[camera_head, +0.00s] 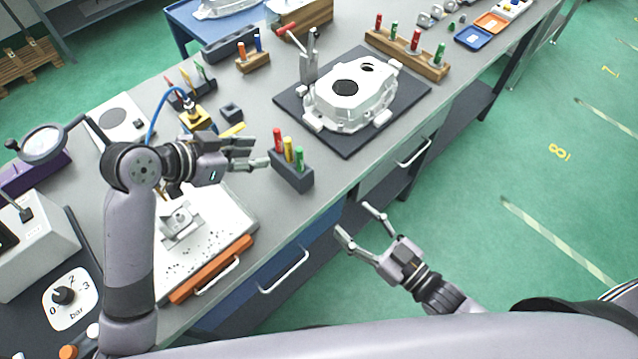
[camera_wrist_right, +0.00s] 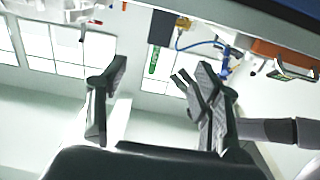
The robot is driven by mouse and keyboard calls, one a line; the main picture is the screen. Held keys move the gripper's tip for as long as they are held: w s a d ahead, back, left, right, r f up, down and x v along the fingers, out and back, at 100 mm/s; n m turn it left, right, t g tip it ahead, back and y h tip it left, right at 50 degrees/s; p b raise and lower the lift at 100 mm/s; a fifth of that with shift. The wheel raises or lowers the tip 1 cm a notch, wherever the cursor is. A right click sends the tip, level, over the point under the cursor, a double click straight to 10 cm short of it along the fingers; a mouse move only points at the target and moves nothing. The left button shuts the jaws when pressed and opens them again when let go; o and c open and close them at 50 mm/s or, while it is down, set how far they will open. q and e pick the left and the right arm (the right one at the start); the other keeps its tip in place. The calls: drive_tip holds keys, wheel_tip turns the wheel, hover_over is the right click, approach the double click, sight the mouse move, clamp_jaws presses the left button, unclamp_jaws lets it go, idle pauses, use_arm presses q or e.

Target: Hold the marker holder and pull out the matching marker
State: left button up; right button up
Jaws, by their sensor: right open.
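A dark marker holder (camera_head: 292,178) stands on the bench near its front edge. A red marker (camera_head: 277,139), a yellow marker (camera_head: 287,149) and a green marker (camera_head: 299,158) stand upright in it. My left gripper (camera_head: 260,152) is just left of the holder, its fingers apart and pointing at it, with nothing seen between them. Whether a fingertip touches the holder cannot be told. My right gripper (camera_head: 354,219) is open and empty in front of the bench, beyond its edge. Its spread fingers also fill the right wrist view (camera_wrist_right: 160,75).
A white casting (camera_head: 350,100) lies on a dark mat (camera_head: 347,145) behind the holder. A long wooden rack (camera_head: 430,68), a small wooden block (camera_head: 253,64) and a dark holder at the back left carry other markers. An orange-edged tray (camera_head: 212,270) lies in front left.

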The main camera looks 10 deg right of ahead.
sight(307, 179)
drive_tip(key=x, duration=1.6)
drive_tip(key=shift+w+a+f, duration=0.1)
drive_tip(key=shift+w, duration=0.05)
drive_tip(key=shift+c, duration=0.4)
